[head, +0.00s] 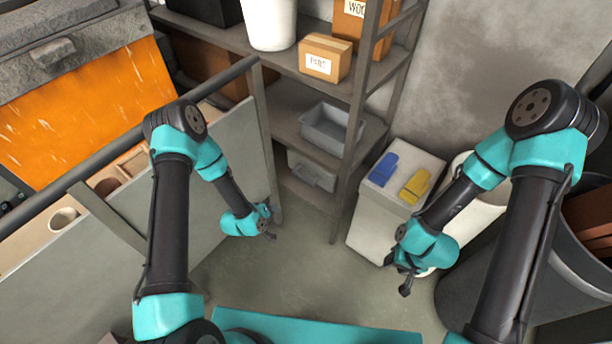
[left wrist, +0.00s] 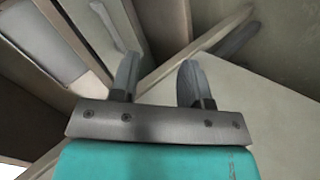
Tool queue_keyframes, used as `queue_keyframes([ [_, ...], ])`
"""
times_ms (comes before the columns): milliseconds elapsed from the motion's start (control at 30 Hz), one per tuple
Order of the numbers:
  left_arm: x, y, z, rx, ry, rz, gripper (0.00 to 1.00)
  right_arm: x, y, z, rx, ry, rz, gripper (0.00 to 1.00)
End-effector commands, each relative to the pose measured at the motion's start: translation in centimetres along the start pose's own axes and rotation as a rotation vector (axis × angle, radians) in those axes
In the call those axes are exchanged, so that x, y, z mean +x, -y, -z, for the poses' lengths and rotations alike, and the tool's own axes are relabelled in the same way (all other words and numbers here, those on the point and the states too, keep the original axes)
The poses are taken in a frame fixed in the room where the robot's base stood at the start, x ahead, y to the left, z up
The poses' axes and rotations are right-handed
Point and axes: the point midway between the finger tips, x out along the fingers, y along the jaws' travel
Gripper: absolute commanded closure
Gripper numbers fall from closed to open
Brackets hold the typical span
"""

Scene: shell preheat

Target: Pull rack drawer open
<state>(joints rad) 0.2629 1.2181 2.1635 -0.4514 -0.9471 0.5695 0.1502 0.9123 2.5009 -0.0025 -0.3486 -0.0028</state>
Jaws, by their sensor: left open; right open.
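The grey rack drawer (head: 298,162) sits low in the dark metal rack (head: 290,127), with its handle (head: 312,176) on the front; it looks shut or nearly so. My left gripper (head: 270,226) is open and empty, in front of the rack, below and left of the drawer in the head view, apart from it. In the left wrist view its two fingers (left wrist: 158,80) stand apart with nothing between them. A pale bar beyond the left finger may be the handle; I cannot tell. My right gripper (head: 403,282) is open and empty near the white cabinet, away from the rack.
A grey bin (head: 332,128) sits on the shelf above the drawer, with a cardboard box (head: 325,57) higher up. A panel (head: 235,150) stands left of my left gripper. A white cabinet (head: 378,222) with blue and yellow items stands right of the rack. Floor between is clear.

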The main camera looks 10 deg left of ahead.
Motion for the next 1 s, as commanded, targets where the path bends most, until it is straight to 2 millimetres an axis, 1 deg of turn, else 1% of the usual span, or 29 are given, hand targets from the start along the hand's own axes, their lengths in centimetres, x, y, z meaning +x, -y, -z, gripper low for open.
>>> queue_keyframes([
  [33,1.4,0.2,0.4,-0.038,-0.036,-0.055,0.57,0.0,0.0,0.0,0.000,0.000,0.000,0.57],
  [100,3.0,0.1,1.2,-0.095,-0.083,-0.144,0.57,0.0,0.0,0.0,0.000,0.000,0.000,0.57],
  [200,5.0,-0.2,2.0,-0.182,-0.137,-0.281,0.57,0.0,0.0,0.0,0.000,0.000,0.000,0.57],
  [333,6.8,-0.3,2.6,-0.299,-0.181,-0.469,0.57,0.0,0.0,0.0,0.000,0.000,0.000,0.57],
  [433,7.3,-0.4,2.8,-0.369,-0.194,-0.585,0.57,0.0,0.0,0.0,0.000,0.000,0.000,0.57],
  [533,7.5,-0.5,2.9,-0.406,-0.196,-0.648,0.57,0.0,0.0,0.0,0.000,0.000,0.000,0.57],
  [867,7.5,-0.6,2.9,-0.415,-0.195,-0.662,0.57,0.0,0.0,0.0,0.000,0.000,0.000,0.57],
  [1000,7.8,-0.8,3.0,-0.414,-0.195,-0.662,0.57,0.0,0.0,0.0,0.000,0.000,0.000,0.57],
])
